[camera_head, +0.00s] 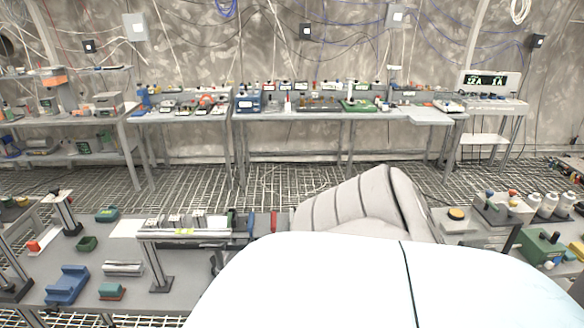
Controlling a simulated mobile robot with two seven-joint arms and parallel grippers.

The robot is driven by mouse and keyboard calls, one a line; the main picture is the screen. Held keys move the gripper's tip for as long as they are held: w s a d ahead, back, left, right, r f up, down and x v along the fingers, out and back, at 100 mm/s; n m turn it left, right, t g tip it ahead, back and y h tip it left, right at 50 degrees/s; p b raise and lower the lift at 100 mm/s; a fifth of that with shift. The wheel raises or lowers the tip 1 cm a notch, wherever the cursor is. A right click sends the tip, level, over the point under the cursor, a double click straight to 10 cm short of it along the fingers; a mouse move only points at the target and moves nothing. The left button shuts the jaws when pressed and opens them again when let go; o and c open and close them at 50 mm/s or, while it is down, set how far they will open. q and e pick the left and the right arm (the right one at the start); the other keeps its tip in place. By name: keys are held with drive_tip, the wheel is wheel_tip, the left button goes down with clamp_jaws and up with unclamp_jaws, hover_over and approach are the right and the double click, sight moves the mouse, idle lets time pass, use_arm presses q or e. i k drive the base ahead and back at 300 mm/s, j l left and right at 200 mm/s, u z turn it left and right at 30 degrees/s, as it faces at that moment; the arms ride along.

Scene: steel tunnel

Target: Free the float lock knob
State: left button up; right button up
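I cannot pick out the float lock knob for certain. A round yellow knob-like cap (456,213) sits on a pale block at the right of the near bench. A low beam-like fixture (185,235) with a yellow-green label stands on posts on the near bench at left. A large smooth pale-blue and white shape fills the bottom centre and right, with a grey ribbed part behind it; they look like parts of my own body and hide much of the near bench. Neither gripper can be made out.
The near bench (40,292) carries a blue block (67,284), a green tray (87,243) and small parts. At right are white spools (547,204) and a green device (541,246). Across the grated floor (270,180), cluttered tables line the back wall, with a digital display (487,80).

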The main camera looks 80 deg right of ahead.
sight(512, 212)
drive_tip(key=z, duration=3.95)
